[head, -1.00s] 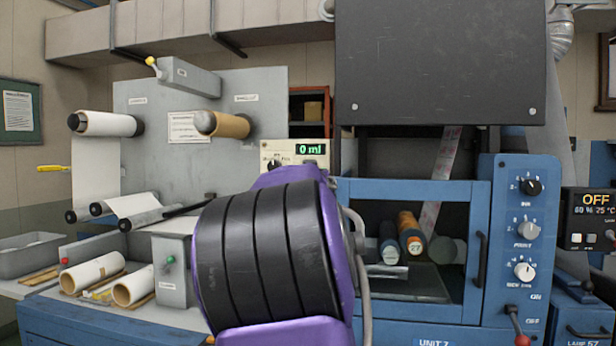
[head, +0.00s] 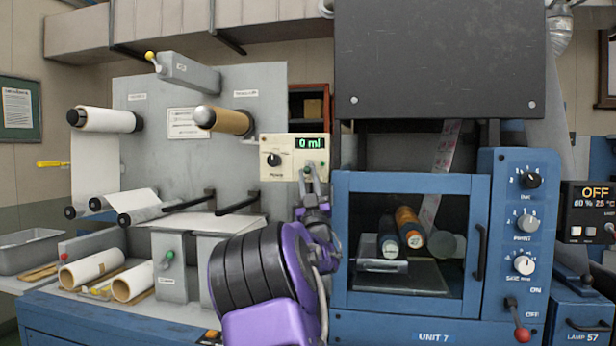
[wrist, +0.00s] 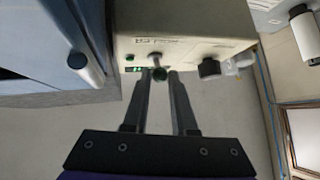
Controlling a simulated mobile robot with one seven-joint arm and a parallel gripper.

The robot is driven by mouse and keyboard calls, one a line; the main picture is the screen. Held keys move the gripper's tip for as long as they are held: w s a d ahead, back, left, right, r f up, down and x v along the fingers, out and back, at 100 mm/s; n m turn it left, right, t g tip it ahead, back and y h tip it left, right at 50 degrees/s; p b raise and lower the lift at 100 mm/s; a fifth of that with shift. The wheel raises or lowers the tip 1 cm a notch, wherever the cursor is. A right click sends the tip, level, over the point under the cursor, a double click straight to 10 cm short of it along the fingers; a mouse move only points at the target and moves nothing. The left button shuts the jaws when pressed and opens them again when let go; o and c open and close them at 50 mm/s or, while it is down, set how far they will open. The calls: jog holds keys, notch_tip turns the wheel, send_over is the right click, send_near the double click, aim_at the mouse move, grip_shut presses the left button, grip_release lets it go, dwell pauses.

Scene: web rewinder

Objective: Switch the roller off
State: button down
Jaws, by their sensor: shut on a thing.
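A cream control box (head: 272,146) with a green "0 ml" display (head: 310,143) and a dark dial (head: 273,160) faces me in the head view. My gripper (head: 312,172) is at its lower right front. The white roll (head: 105,120) and brown roll (head: 222,121) are on the grey panel at the left.
The blue Unit 7 cabinet (head: 340,250) is close on the right, with dials and a red-knobbed ON/OFF lever (head: 521,334). White rolls (head: 90,269) lie on the bench.

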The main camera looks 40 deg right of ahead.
dwell(0.5)
jog(key=c, duration=0.7)
grip_release()
jog(key=v, duration=1.7)
jog(key=shift+d+f, duration=0.1)
jog(key=shift+f, duration=0.25)
jog(key=shift+w, duration=0.1)
